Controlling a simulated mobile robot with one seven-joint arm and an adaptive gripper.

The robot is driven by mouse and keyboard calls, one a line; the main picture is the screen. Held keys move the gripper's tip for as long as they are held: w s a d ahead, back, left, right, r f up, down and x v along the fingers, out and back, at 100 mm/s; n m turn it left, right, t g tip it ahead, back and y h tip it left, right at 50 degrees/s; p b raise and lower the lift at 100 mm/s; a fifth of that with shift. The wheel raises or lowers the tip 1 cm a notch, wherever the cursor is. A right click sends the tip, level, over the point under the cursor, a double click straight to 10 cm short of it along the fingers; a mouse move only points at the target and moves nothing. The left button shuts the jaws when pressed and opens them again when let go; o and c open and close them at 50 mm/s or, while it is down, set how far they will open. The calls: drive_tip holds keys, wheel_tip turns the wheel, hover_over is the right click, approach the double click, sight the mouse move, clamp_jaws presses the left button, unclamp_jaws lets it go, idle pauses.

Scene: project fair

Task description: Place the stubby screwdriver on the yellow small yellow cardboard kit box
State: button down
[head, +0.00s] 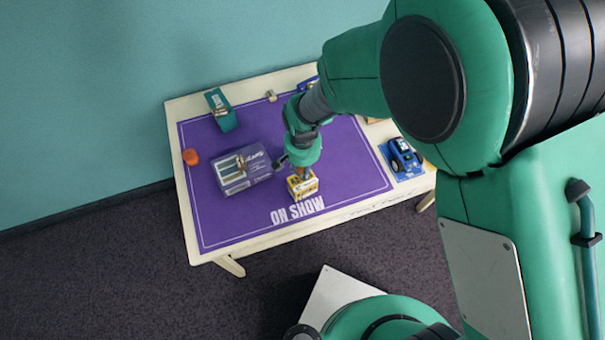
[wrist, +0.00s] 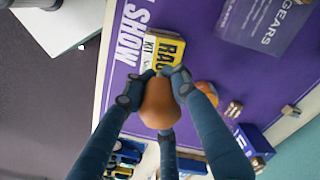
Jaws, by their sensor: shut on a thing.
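My gripper (wrist: 160,85) is shut on a round orange-brown thing (wrist: 159,105), seen end-on, which looks like the handle of the stubby screwdriver. Its shaft and tip are hidden from the wrist camera. The small yellow cardboard kit box (head: 302,188) stands on the purple mat near the "ON SHOW" lettering. It also shows in the wrist view (wrist: 166,52), just beyond the fingertips. In the head view my gripper (head: 300,168) is right above the box. I cannot tell whether the held thing touches it.
A purple-grey box (head: 258,160) stands just left of the kit box. A blue toy car (head: 404,157) is at the right, a teal box (head: 221,112) at the back left, and an orange thing (head: 190,157) at the left edge. The mat's front left is clear.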

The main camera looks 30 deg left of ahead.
drive_tip(key=shift+f, duration=1.15)
drive_tip(key=shift+f, duration=0.2)
drive_tip(key=c, duration=1.4)
unclamp_jaws()
wheel_tip(320, 180, up, 12)
drive_tip(key=shift+r+p, duration=0.2)
drive_tip(key=shift+p, duration=0.7)
